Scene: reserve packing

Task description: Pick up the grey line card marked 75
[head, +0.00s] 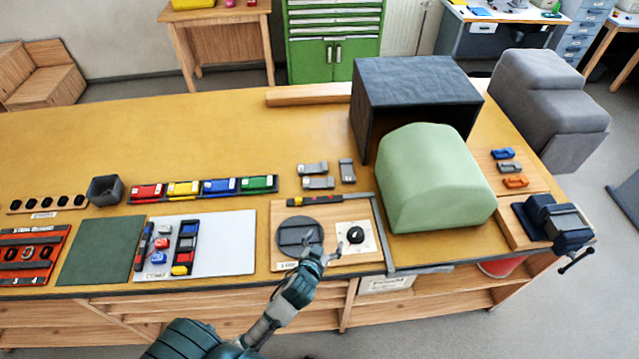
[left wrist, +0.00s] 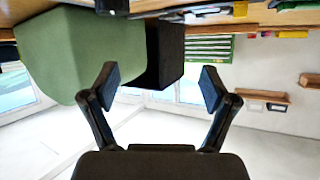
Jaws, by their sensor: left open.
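Three small grey pieces lie on the table in the head view: an upper left one (head: 312,168), a lower left one (head: 318,183) and an upright-lying one (head: 347,171). Any numbers on them are too small to read, so I cannot tell which is marked 75. My left gripper (head: 325,248) is open and empty, in front of these pieces, over the wooden board with a grey disc (head: 297,236) and a black knob (head: 355,235). In the left wrist view, its two fingers (left wrist: 160,90) are spread with nothing between them.
A green rounded block (head: 432,180) and a dark box (head: 415,85) stand right of the grey pieces. A black rail with coloured blocks (head: 203,189) lies to their left. A vise (head: 552,222) is at the right edge. The back left tabletop is clear.

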